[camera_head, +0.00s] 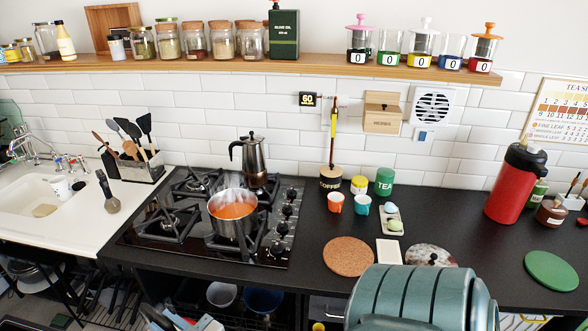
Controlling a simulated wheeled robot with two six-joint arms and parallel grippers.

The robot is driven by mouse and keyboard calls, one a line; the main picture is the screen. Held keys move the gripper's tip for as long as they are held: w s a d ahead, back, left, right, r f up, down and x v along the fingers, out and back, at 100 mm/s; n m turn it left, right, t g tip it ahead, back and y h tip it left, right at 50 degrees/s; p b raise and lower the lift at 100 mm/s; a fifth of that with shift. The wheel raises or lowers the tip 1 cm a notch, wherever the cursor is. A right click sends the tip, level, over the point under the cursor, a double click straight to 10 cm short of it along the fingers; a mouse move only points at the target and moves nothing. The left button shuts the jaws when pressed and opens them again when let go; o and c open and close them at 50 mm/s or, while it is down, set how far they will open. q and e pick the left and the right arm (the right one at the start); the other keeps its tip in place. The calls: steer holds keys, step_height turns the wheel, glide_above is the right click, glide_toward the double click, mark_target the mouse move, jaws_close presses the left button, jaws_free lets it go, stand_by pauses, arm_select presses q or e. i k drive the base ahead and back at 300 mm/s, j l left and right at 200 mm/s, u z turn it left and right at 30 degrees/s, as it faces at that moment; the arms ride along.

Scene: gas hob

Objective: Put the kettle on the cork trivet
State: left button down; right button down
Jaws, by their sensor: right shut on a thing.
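The cork trivet (348,256) is a bare round brown disc on the dark counter, right of the hob. A shiny, mottled domed thing with a black knob, which looks like the kettle (423,252), shows just right of the trivet. Its lower part is hidden behind my teal right arm. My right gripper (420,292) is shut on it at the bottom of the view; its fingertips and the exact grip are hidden. I cannot tell whether the kettle touches the counter.
The hob carries a steaming pot of orange soup (234,215) and a dark moka pot (255,165). A white tile (389,252) lies between trivet and kettle. Small cups (362,204) stand behind. A red flask (513,185) and green disc (551,271) are at right.

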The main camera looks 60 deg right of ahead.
mark_target(349, 259)
steer(key=k+l+z, duration=0.1)
steer(key=k+z, duration=0.25)
steer(key=k, duration=0.2)
steer(key=z, duration=1.2)
steer(key=i+j+z, duration=0.1)
steer(key=j+z, duration=0.15)
steer(key=z, duration=0.2)
steer(key=j+z, duration=0.25)
steer(key=z, duration=0.15)
steer(key=j, duration=0.85)
steer(key=i+j, duration=0.1)
steer(key=j, duration=0.75)
